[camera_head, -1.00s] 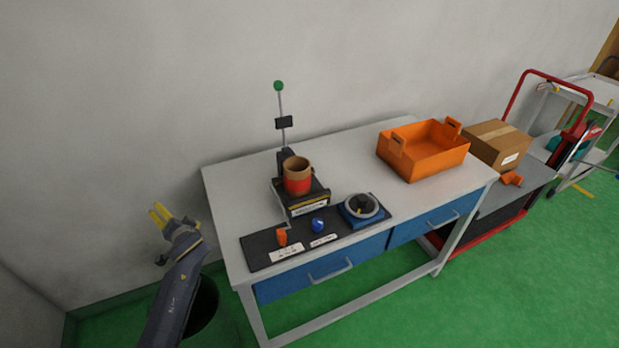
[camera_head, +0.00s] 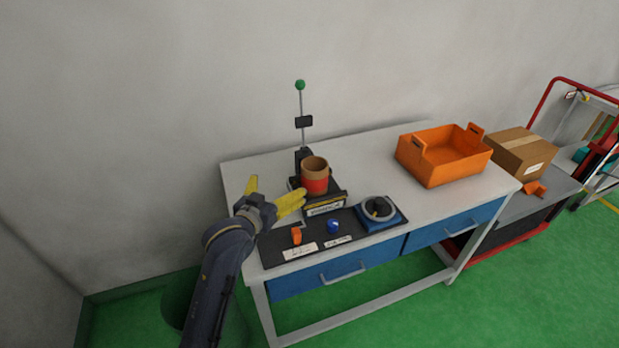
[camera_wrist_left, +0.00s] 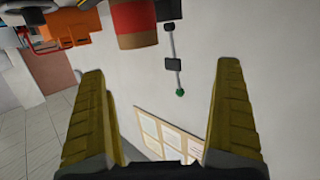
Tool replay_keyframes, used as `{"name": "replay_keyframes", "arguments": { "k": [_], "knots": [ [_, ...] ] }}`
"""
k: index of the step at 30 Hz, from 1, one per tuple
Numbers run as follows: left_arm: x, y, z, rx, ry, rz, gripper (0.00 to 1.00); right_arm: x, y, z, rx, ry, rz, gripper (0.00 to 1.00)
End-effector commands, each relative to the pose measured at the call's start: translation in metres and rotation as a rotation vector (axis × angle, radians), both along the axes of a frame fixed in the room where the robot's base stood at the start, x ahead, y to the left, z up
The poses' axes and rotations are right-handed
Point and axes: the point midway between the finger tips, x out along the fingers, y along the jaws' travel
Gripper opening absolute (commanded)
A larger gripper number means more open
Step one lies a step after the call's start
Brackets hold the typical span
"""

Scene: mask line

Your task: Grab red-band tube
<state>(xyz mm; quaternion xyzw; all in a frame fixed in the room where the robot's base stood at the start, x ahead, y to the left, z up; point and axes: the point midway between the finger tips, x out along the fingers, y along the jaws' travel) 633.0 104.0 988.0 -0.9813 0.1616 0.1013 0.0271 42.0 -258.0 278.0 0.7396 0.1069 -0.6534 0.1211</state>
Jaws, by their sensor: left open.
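The red-band tube (camera_head: 315,176) is a short, wide brown cylinder with a red band. It stands upright on a black fixture (camera_head: 322,200) on the table. In the left wrist view the tube (camera_wrist_left: 133,22) is at the top, beyond the fingertips and between their lines. My left gripper (camera_head: 272,192) has yellow fingers spread open and empty. It is left of the tube in the head view, apart from it. The left fingers (camera_wrist_left: 160,85) also show wide apart in the wrist view. My right gripper is not in view.
A thin post with a green ball (camera_head: 300,85) rises behind the tube. In front are an orange piece (camera_head: 296,236), a blue knob (camera_head: 333,226) and a round dial (camera_head: 379,208). An orange bin (camera_head: 440,165) and a cardboard box (camera_head: 522,152) stand right. The tabletop between fixture and bin is clear.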

Motion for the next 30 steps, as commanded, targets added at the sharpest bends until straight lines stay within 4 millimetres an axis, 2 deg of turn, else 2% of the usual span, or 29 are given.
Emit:
{"name": "replay_keyframes", "arguments": {
  "k": [1,3,7,21,30],
  "knots": [
    [-0.004,-0.014,0.005,-0.010,-0.002,-0.028,1.00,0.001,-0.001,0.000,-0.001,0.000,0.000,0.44],
    [-0.008,-0.029,0.009,-0.019,-0.002,-0.057,1.00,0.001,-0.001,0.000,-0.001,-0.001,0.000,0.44],
    [-0.003,-0.041,0.011,-0.024,-0.001,-0.076,1.00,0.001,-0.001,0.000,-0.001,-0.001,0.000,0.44],
    [0.070,-0.073,-0.006,-0.023,0.000,-0.076,1.00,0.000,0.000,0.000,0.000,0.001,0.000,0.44],
    [0.096,-0.083,-0.012,-0.022,-0.002,-0.075,1.00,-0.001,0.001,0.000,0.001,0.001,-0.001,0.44]
  ]
}}
